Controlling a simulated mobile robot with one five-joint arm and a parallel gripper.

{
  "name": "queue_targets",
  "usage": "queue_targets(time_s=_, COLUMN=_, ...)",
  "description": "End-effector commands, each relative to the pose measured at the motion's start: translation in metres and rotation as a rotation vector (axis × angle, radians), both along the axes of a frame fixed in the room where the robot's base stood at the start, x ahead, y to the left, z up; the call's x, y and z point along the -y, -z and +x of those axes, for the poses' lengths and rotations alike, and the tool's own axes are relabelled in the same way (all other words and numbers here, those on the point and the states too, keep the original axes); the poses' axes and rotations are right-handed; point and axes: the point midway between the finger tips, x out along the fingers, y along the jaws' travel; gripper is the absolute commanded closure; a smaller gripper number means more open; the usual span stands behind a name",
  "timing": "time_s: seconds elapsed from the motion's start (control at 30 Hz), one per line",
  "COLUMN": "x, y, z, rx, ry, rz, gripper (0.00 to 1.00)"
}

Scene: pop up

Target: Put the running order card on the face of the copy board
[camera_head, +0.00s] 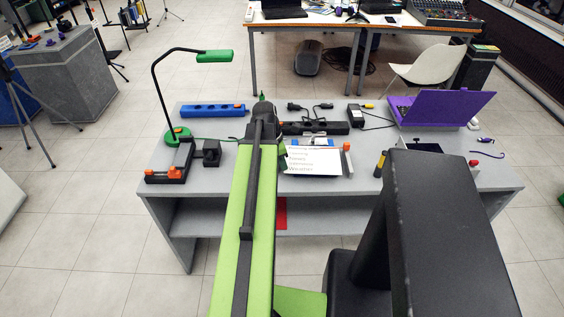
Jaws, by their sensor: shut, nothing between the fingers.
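A white card with printed lines (316,162), which looks like the running order card, lies at the front middle of the grey table, just right of my arm. I cannot clearly pick out the copy board; whether the card rests on a board is too small to tell. My gripper (262,112) is at the far end of my green arm, over the middle of the table. It is shut and empty, and its fingers are mostly hidden by the arm.
The grey table (340,186) holds a green lamp (178,134), a blue power strip (212,110), a dark clamp-like stand (170,165), a black adapter (355,116) and an open purple laptop (440,108). A red object (281,214) shows below.

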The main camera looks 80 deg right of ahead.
Motion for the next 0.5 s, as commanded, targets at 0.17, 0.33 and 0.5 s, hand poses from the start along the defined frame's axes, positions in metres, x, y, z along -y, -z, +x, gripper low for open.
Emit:
queue_targets(time_s=0.17, x=-0.004, y=0.0, z=0.007, rx=0.001, ry=-0.006, rz=0.001, gripper=1.0)
queue_targets(time_s=0.33, x=-0.017, y=0.0, z=0.024, rx=0.001, ry=-0.007, rz=0.0, gripper=1.0)
queue_targets(time_s=0.5, x=-0.022, y=-0.04, z=0.032, rx=0.001, ry=-0.001, rz=0.001, gripper=1.0)
